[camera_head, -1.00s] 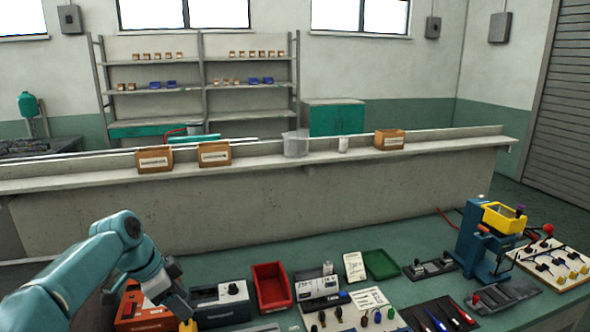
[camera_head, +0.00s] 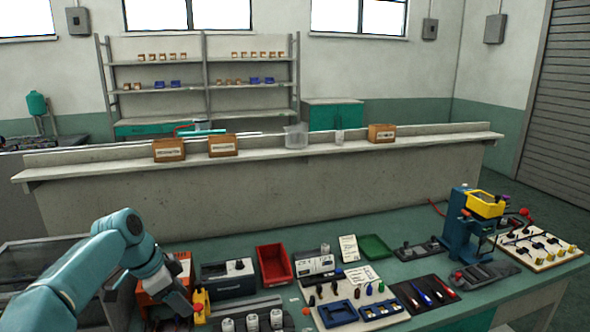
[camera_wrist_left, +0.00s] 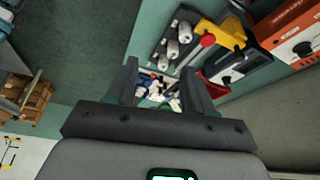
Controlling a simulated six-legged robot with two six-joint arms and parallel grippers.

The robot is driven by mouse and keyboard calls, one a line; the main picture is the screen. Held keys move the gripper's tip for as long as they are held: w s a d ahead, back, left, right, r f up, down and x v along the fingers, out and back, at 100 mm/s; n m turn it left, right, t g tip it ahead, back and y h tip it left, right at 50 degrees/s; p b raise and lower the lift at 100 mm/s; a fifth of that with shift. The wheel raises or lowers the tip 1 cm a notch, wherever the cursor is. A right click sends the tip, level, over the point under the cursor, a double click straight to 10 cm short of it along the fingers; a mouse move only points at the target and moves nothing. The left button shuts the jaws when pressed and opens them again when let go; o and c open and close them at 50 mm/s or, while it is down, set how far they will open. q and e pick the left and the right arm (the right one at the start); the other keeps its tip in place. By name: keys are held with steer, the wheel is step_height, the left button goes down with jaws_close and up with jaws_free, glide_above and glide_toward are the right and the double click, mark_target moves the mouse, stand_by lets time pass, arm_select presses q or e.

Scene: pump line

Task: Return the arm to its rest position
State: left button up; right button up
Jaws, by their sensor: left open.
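My left arm (camera_head: 90,265) comes in from the left in the head view, teal and bent at the elbow, with the forearm reaching down over the left part of the bench. My left gripper shows in the wrist view (camera_wrist_left: 162,85), with its two dark fingers apart and nothing between them; the bench lies beyond. In the head view the fingertips are hard to make out near the bottom edge. My right gripper is not in either view.
The green bench (camera_head: 215,250) holds an orange unit (camera_head: 155,290), a red bin (camera_head: 273,264), a dark box (camera_head: 228,278), a green tray (camera_head: 375,247) and a blue press (camera_head: 462,225). Grey cylinders (camera_head: 252,323) stand at the front. A long counter (camera_head: 330,180) runs behind.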

arm_select(q)
steer(key=s+d+f+n, duration=0.2)
steer(key=f, duration=0.6)
steer(key=s+d+f+n+g, duration=0.1)
steer(key=s+d+f+n, duration=0.15)
steer(key=f, duration=0.65)
steer(key=s+d+f+n, duration=0.2)
steer(key=s+f, duration=0.1)
steer(key=f, duration=0.5)
steer(key=s+d+f+n, duration=0.2)
steer(key=s+f, duration=0.1)
steer(key=s, duration=0.5)
steer(key=s+d+f+n, duration=0.2)
steer(key=s+f+n, duration=0.1)
steer(key=s, duration=0.6)
steer(key=s+d+f+n+g, duration=0.1)
steer(key=s+f, duration=0.3)
steer(key=s, duration=0.4)
steer(key=shift+s+d+f+n, duration=0.15)
steer(key=shift+d+n, duration=0.45)
steer(key=shift+n, duration=0.15)
